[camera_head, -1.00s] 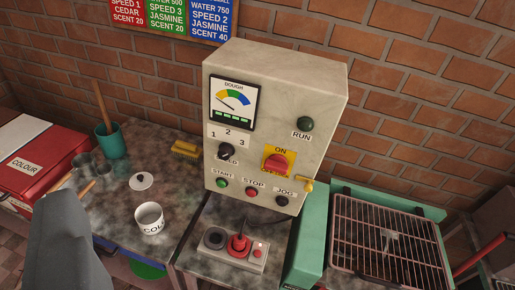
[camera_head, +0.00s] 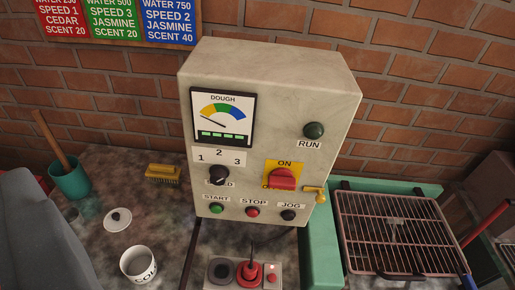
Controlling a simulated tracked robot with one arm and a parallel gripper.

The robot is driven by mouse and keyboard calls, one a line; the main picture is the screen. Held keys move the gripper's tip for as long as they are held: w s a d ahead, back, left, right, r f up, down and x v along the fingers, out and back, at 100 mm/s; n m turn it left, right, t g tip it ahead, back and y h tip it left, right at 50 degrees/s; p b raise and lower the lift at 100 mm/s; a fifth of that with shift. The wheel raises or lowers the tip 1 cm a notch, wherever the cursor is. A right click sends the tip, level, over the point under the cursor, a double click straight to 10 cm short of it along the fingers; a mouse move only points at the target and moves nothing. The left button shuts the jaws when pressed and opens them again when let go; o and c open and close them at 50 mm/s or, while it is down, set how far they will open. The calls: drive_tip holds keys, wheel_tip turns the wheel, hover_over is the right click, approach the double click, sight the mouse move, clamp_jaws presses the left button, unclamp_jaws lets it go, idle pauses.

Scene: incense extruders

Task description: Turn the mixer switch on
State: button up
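The mixer switch (camera_head: 282,179) is a red rotary knob on a yellow plate, on the front of a cream control box (camera_head: 345,100). The plate reads ON above the knob; the lettering below is partly covered by the knob. The knob's handle looks roughly sideways, and I cannot tell its exact setting. A small yellow fitting (camera_head: 317,193) sits at the box's edge right of the switch. The RUN lamp (camera_head: 314,130) is dark green and looks unlit. My gripper's fingers are not in view; only a grey part of my arm shows at the lower left.
A speed knob (camera_head: 219,175) and the START (camera_head: 216,209), STOP (camera_head: 253,211) and JOG (camera_head: 289,215) buttons are near the switch. A wire rack (camera_head: 395,235) is at right; a white cup (camera_head: 138,263) and yellow brush (camera_head: 163,173) are at left.

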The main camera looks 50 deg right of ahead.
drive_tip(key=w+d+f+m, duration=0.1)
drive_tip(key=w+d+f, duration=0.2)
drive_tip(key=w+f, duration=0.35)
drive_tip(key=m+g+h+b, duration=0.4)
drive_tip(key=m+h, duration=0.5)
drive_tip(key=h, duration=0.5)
approach(282, 186)
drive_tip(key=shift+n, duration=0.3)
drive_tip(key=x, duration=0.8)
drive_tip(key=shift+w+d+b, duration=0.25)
drive_tip(key=shift+b, duration=0.1)
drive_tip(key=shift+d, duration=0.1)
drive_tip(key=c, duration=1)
